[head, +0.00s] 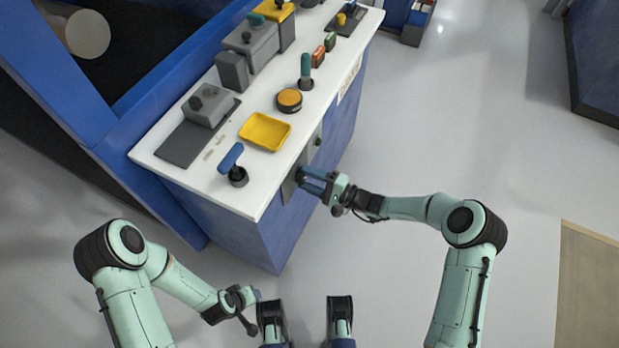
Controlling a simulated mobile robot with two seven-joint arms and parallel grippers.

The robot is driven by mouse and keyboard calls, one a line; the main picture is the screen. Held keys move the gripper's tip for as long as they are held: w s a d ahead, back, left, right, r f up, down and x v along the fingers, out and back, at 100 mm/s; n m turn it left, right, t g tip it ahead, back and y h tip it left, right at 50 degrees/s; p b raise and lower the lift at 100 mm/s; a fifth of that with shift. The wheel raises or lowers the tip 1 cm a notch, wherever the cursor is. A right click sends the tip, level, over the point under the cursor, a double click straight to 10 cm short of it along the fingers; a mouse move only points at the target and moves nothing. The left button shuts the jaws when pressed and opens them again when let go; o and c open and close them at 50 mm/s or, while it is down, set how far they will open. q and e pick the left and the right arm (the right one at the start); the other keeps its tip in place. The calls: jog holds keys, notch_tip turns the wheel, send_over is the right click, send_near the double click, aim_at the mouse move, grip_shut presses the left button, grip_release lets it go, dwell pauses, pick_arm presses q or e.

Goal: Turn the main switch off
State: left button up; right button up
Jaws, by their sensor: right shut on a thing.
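A grey panel (289,190) is set in the blue end face of the white-topped console, just below the top's edge. My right gripper (307,178) reaches it from the right and is shut on a small dark part at this panel, which appears to be the main switch. The fingers hide most of that part, so its position cannot be read. My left gripper (252,297) hangs low at the bottom, away from the console; its fingers are too small to judge.
The console top (262,187) carries a blue-handled lever (231,157), a yellow tray (265,132), an orange button (289,99) and a green-handled lever (305,68). A small dark knob (318,141) sits on the end face.

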jog(key=shift+n, duration=0.3)
jog(key=o, duration=1.1)
jog(key=shift+c, duration=0.2)
pick_arm(q)
jog(key=shift+g+h, duration=0.3)
jog(key=shift+g, duration=0.2)
jog(key=s, duration=0.1)
jog(key=s+d+r+p, duration=0.1)
jog(key=s+r+p, duration=0.1)
jog(key=shift+s+d+r, duration=0.15)
jog(key=shift+d, duration=0.2)
pick_arm(e)
jog(key=v, duration=1.3)
jog(key=shift+d, duration=0.2)
jog(key=shift+s, duration=0.1)
pick_arm(q)
jog(key=shift+r, duration=0.1)
